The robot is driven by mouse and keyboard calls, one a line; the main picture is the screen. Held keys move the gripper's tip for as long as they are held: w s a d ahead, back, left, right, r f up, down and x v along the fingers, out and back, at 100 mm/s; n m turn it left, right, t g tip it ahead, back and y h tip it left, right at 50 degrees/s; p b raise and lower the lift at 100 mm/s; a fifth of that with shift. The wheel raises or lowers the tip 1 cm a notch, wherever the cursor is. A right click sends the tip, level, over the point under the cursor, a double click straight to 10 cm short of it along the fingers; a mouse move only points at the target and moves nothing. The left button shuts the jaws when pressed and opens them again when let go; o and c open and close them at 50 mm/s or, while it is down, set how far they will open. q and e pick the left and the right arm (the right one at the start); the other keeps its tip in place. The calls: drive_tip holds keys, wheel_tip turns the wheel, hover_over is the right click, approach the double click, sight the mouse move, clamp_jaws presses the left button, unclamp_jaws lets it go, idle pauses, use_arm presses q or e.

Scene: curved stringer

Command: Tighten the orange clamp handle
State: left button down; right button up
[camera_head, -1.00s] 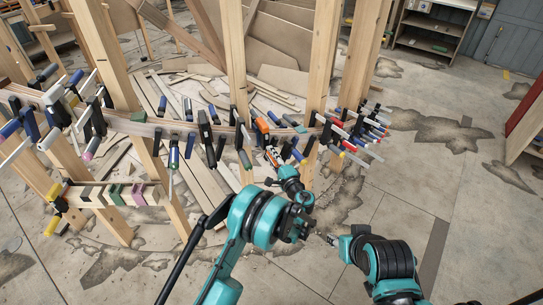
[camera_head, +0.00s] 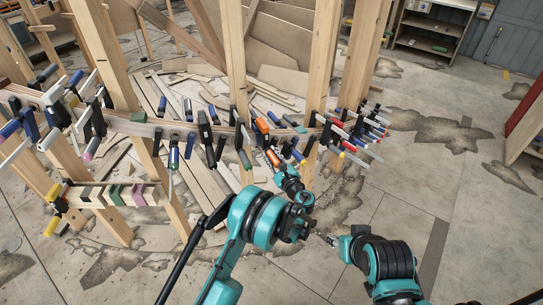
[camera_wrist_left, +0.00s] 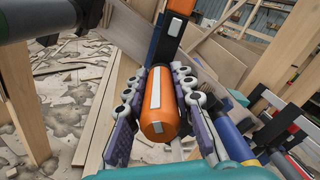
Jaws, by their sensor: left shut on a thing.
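The orange clamp handle (camera_wrist_left: 158,108) sits between the two fingers of my left gripper (camera_wrist_left: 158,100) in the left wrist view, and the fingers are shut on it from both sides. The orange clamp (camera_head: 262,126) shows in the head view on the curved wooden stringer (camera_head: 140,129). My left gripper also shows in the head view (camera_head: 271,158), just below the clamp and partly hidden by its own wrist. My right arm is at the lower right in the head view, and its gripper (camera_head: 326,238) is small there; I cannot tell whether it is open.
Several other clamps with blue, black and red parts (camera_head: 350,135) crowd the stringer on both sides. A blue clamp handle (camera_wrist_left: 235,140) is close to the right of my left gripper. Upright wooden posts (camera_head: 237,60) stand along the stringer. The floor at the right is clear.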

use_arm(q)
drive_tip(key=m, duration=0.5)
drive_tip(key=shift+m, duration=0.4)
idle(0.4)
drive_tip(key=c, duration=1.3)
unclamp_jaws()
drive_tip(key=shift+d, duration=0.1)
drive_tip(key=v, duration=1.2)
